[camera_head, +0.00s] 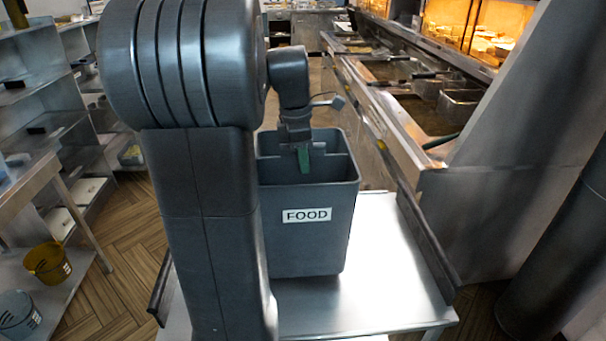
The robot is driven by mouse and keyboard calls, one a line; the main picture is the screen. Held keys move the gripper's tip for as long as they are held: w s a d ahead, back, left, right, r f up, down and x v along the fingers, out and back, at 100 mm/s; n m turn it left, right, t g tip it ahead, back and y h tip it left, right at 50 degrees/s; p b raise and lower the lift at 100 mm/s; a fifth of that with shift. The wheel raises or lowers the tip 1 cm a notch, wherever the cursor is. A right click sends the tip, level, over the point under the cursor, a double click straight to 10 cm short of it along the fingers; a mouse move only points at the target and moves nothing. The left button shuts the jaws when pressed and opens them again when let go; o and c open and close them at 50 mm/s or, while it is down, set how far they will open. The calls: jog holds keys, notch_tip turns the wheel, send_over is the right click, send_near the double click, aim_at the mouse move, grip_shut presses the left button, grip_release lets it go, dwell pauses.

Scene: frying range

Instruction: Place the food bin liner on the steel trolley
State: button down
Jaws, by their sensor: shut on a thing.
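The food bin liner (318,240) is a dark grey, open-topped rectangular bin with a white FOOD label on its near side. It is upright over the steel trolley (395,270), and its base appears to be on or very close to the bright top; I cannot tell whether they touch. My gripper (304,160) points down inside the liner's open top and is shut on the liner at a wall or divider across the opening. A green part shows at the fingertips. My arm hides the liner's left side and part of the trolley.
Dark rails (428,240) run along the trolley's sides. A fryer counter (440,125) with baskets stands close on the right. Shelves (35,110) and a side table (25,180) are at left, with a yellow bucket (47,263) and a grey bucket (17,314) below.

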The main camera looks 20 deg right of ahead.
jog(key=shift+f, duration=1.7)
jog(key=c, duration=1.3)
grip_release()
jog(key=shift+c, duration=0.2)
jog(key=r, duration=0.4)
jog(key=a+r, duration=0.1)
jog(key=r, duration=0.7)
jog(key=shift+w+a, duration=0.15)
jog(key=shift+a, duration=0.05)
